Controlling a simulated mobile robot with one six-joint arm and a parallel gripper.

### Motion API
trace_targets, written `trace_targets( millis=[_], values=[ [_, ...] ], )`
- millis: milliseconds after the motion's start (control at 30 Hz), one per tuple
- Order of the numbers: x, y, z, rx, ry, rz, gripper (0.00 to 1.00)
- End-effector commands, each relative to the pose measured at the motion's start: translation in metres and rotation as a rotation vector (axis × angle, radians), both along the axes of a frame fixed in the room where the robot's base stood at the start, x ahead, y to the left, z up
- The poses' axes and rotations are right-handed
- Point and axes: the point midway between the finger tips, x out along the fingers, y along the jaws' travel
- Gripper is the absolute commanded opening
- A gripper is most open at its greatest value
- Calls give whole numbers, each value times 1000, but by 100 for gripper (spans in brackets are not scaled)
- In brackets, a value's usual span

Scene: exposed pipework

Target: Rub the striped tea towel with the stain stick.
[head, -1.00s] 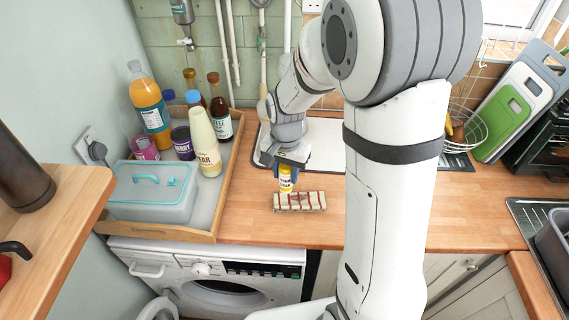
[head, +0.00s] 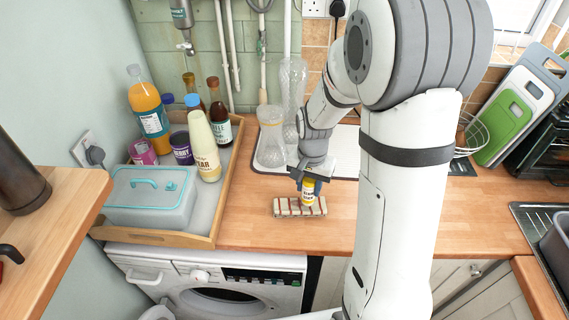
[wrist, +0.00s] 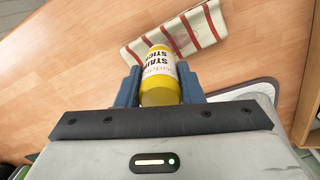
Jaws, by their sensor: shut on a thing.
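The striped tea towel (head: 288,208), cream with red stripes, lies folded on the wooden worktop above the washing machine. It also shows in the wrist view (wrist: 206,36). My gripper (head: 309,181) is shut on the yellow stain stick (head: 308,192) with a white label, held over the right part of the towel. In the wrist view the stick (wrist: 160,75) sits between the blue fingers of my gripper (wrist: 160,88). Its far end overlaps the towel's edge; I cannot tell whether it touches the cloth.
A wooden tray (head: 222,200) at left holds bottles, jars and a lidded box (head: 150,198). Glass vases (head: 271,140) stand on a white draining mat behind my gripper. Chopping boards (head: 508,110) lean at right. The worktop left of the towel is clear.

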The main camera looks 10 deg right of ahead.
Motion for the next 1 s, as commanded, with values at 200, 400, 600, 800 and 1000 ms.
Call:
trace_targets(
  millis=[200,400,600,800,1000],
  values=[
    [-1,-10,3,0,2,13,8],
    [0,9,1,0,0,11,8],
    [1,26,0,0,0,11,8],
    [1,43,0,0,0,7,8],
    [2,57,0,0,1,-3,8]
  ],
)
